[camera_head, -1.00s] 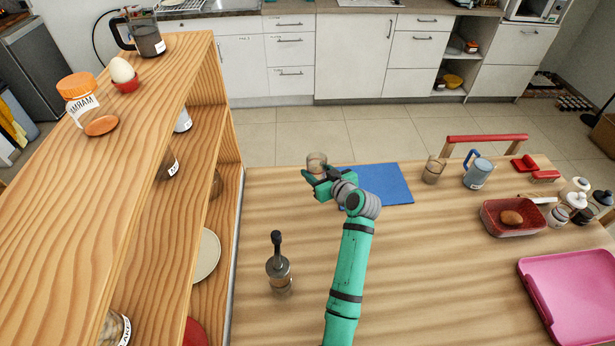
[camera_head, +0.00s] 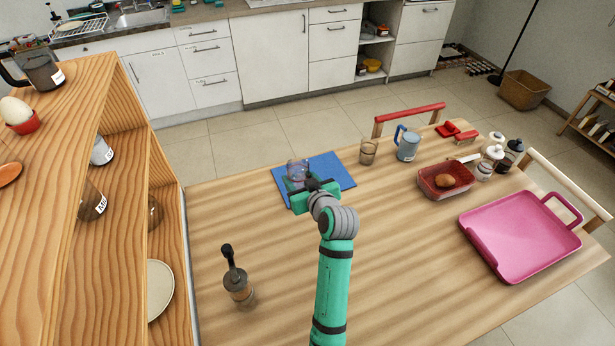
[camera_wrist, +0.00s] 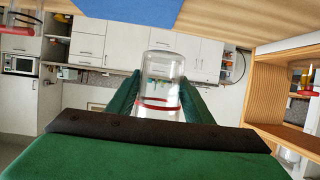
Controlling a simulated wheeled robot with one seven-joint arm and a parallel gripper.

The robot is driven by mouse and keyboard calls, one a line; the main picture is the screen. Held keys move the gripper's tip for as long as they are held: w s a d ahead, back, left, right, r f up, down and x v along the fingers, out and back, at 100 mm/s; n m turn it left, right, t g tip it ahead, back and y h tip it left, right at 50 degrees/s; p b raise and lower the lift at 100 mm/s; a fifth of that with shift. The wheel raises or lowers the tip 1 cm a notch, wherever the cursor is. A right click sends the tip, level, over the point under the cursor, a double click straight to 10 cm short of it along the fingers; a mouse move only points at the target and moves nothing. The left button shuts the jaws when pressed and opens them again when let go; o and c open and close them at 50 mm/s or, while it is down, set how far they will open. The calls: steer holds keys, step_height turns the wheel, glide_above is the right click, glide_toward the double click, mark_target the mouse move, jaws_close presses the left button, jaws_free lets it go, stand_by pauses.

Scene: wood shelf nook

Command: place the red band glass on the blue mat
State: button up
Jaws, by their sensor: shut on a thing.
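My gripper (camera_head: 300,186) is shut on the red band glass (camera_head: 297,168), a clear tumbler. In the wrist view, which is upside down, the glass (camera_wrist: 160,75) sits between the two green fingers (camera_wrist: 157,97), with its red band near them. The blue mat (camera_head: 335,170) lies flat on the wooden table; in the head view the glass and gripper overlap its left part. In the wrist view the mat (camera_wrist: 130,10) is at the top edge, with a gap between it and the glass, so the glass appears held above the surface.
Another glass (camera_head: 367,152) stands just right of the mat, with a blue mug (camera_head: 407,145) beyond it. The wooden shelf (camera_head: 120,200) borders the table's left. A red tray (camera_head: 445,180) and pink tray (camera_head: 520,238) are right.

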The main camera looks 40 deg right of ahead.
steer(key=shift+w+d+f, duration=0.1)
steer(key=shift+w+d, duration=0.15)
steer(key=shift+d, duration=0.05)
steer(key=w+d+f, duration=0.2)
steer(key=w, duration=0.1)
steer(key=w+d+f, duration=0.1)
steer(key=w+f, duration=0.2)
steer(key=w+d+f, duration=0.2)
steer(key=w+f, duration=0.1)
steer(key=w, duration=0.1)
steer(key=shift+w+d, duration=0.1)
steer(key=shift+d, duration=0.2)
steer(key=shift+w+d+f, duration=0.35)
steer(key=shift+w+f, duration=0.3)
steer(key=shift+f, duration=1.65)
steer(key=shift+f, duration=0.1)
steer(key=o, duration=1.2)
